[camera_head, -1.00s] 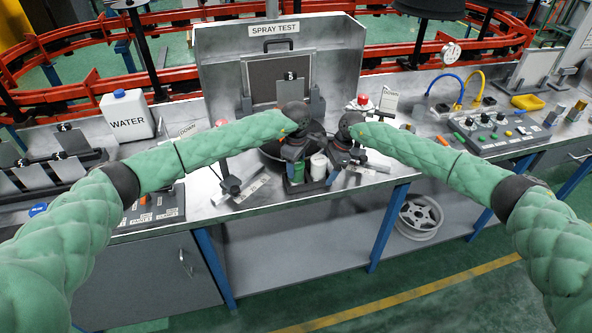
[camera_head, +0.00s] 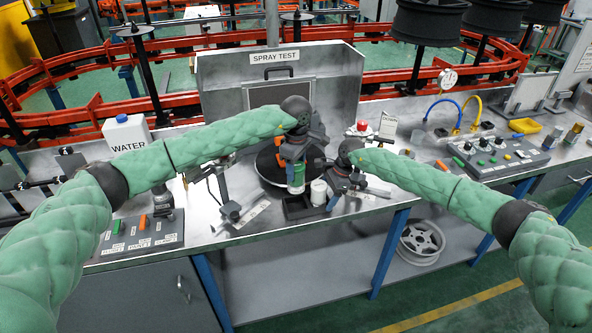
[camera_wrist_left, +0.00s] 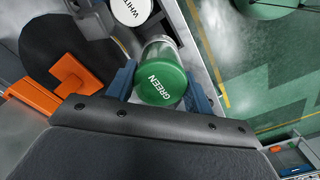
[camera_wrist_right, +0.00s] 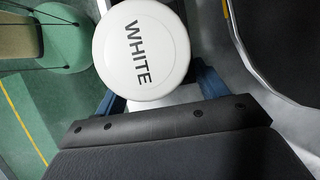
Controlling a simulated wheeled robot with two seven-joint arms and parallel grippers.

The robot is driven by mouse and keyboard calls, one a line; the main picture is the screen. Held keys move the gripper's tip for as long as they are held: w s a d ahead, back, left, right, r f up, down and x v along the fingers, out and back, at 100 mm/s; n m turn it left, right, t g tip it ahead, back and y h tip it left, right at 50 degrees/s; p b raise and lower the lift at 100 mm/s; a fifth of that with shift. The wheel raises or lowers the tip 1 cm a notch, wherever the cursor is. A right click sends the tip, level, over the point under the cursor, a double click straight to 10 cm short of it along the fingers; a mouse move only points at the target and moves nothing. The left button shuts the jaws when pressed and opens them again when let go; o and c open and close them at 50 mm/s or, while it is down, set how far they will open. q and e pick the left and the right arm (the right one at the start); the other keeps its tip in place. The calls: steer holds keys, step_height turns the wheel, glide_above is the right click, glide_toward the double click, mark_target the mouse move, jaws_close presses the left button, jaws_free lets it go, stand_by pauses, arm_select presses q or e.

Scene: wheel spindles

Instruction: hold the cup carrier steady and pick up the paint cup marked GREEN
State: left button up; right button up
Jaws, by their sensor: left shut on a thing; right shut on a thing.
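The green paint cup (camera_head: 297,178) is held upright in my left gripper (camera_wrist_left: 160,88), its lid reading GREEN facing the wrist camera. The cup is above the left part of the black cup carrier (camera_head: 298,211), whose left compartment shows empty. The white cup (camera_head: 318,192) stands in the carrier's right compartment; its lid marked WHITE (camera_wrist_right: 142,48) fills much of the right wrist view. My right gripper (camera_wrist_right: 163,90) is at the carrier's right end, its fingers on either side of the white cup and shut on the carrier. The lid hides the fingertips and the exact contact.
The carrier stands near the bench's front edge (camera_head: 250,240). Behind it are a dark round turntable (camera_head: 270,168) and the SPRAY TEST booth (camera_head: 225,80). A WATER container (camera_head: 127,133) and switch panel (camera_head: 130,240) stand left. A button console (camera_head: 500,150) stands right.

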steer(key=o, duration=1.1)
